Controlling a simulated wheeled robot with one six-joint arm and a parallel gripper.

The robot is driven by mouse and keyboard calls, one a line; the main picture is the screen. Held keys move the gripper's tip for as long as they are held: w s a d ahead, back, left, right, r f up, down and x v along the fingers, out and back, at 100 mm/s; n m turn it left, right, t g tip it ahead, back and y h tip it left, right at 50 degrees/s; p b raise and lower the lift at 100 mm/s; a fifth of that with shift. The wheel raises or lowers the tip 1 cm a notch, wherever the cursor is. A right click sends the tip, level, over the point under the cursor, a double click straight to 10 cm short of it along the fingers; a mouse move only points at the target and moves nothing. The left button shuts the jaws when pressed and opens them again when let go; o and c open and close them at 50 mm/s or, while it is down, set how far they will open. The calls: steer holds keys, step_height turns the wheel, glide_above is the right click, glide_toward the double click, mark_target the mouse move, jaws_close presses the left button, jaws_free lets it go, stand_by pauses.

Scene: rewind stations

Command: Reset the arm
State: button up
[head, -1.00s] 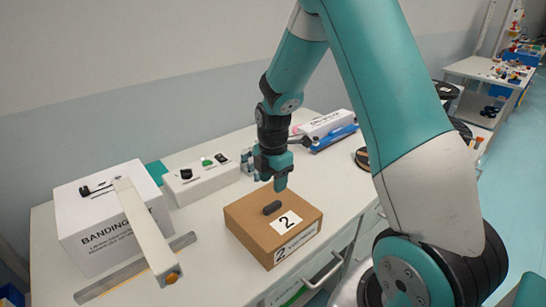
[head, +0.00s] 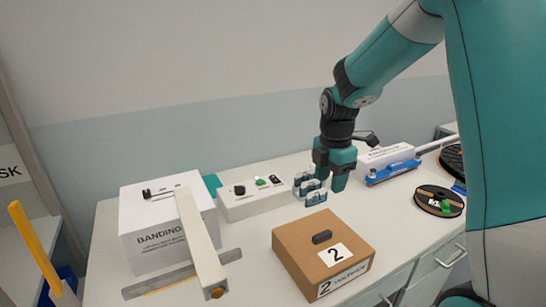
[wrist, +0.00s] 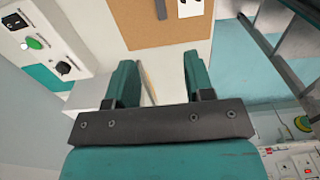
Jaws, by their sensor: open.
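My gripper (head: 331,182) hangs from my teal arm above the bench, fingers down, behind and to the right of a brown cardboard box (head: 292,247). In the wrist view my gripper (wrist: 158,78) shows two teal fingers spread apart with nothing between them. The wrist view also shows part of the box (wrist: 130,25) beyond the fingers.
A white banding box (head: 165,240) and a white control box (head: 245,203) with a green button stand left. Bench (head: 255,285) is clear beside the brown box.

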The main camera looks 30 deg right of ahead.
steer(key=s+a+r+m+y, duration=0.1)
steer(key=s+a+r+m, duration=0.1)
steer(key=s+a+r, duration=0.3)
steer(key=s+a+m+y, duration=0.1)
steer(key=s+a+m, duration=0.15)
steer(key=a, duration=0.55)
steer(key=s+a+r+m+y, duration=0.2)
steer(key=s+a+m, duration=0.4)
steer(key=s, duration=0.8)
steer(key=a+r, duration=0.1)
steer(key=a, duration=0.2)
steer(key=shift+s+a+m, duration=0.3)
steer(key=shift+m, duration=0.05)
steer(key=shift+r, duration=0.1)
